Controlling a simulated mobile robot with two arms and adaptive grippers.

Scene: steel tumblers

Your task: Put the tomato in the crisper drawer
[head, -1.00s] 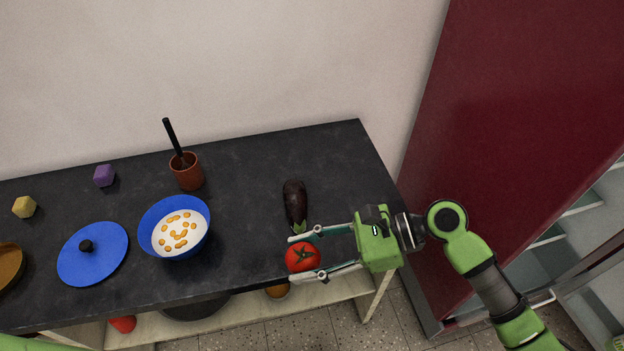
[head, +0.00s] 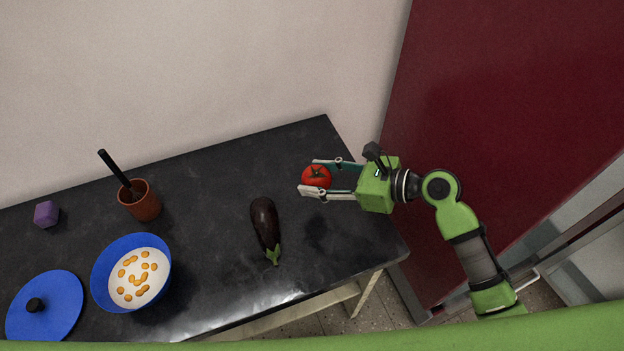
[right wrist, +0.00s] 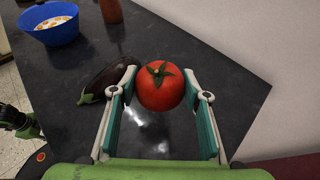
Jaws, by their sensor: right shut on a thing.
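The red tomato (head: 317,177) with a green stem is between the fingers of my right gripper (head: 325,178). The gripper is shut on it and holds it above the right part of the dark counter, with a shadow below. In the right wrist view the tomato (right wrist: 160,88) sits between the two teal-padded fingertips (right wrist: 161,95). No crisper drawer can be made out. A tall dark red panel (head: 510,120) stands right of the counter, with pale grey surfaces beyond its lower edge.
An eggplant (head: 265,228) lies on the counter (head: 215,205) left of my right gripper. Further left are a blue bowl (head: 101,272) with a white filling, a blue lid (head: 60,310), a brown cup (head: 143,206) with a dark-handled utensil, and a purple block (head: 46,214).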

